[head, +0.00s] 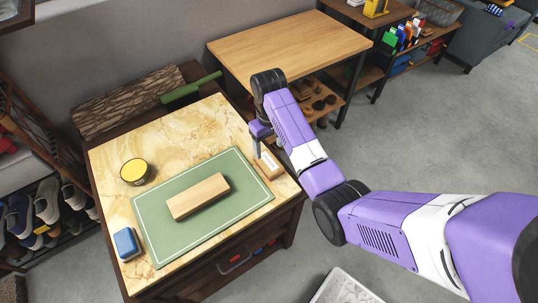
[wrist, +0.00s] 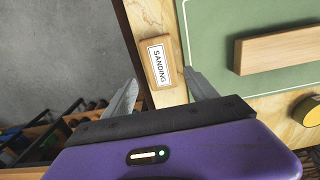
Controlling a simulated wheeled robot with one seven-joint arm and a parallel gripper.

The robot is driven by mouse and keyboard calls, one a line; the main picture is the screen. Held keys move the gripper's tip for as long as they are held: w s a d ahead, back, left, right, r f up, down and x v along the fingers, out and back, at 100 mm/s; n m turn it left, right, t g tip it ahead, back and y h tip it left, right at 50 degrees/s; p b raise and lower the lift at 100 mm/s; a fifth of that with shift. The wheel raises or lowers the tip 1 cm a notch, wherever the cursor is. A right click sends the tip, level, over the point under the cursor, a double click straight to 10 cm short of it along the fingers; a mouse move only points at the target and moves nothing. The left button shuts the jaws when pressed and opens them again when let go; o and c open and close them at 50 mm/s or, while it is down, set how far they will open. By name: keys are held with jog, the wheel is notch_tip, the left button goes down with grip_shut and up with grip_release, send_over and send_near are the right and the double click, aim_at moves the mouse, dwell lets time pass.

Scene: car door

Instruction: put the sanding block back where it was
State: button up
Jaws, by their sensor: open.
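A small wooden block with a white label reading "SANDING" (wrist: 157,62) lies on the marbled tabletop just beside the green mat; in the head view it (head: 268,164) is at the right of the table, partly hidden by my gripper. My gripper (head: 258,147) is open and empty close to it. In the wrist view the fingertips (wrist: 162,78) stand apart on either side of the labelled block's near end, not closed on it. A larger plain wooden block (head: 198,195) lies on the green mat (head: 160,240).
A yellow-topped round tin (head: 134,172) and a blue block (head: 127,244) stand on the tabletop (head: 185,130) left of the mat. A green roll (head: 190,88) lies behind. A wooden bench (head: 290,45) stands at the back; a shoe rack (head: 45,205) is at left.

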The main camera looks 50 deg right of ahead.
jog(key=shift+r, duration=1.55)
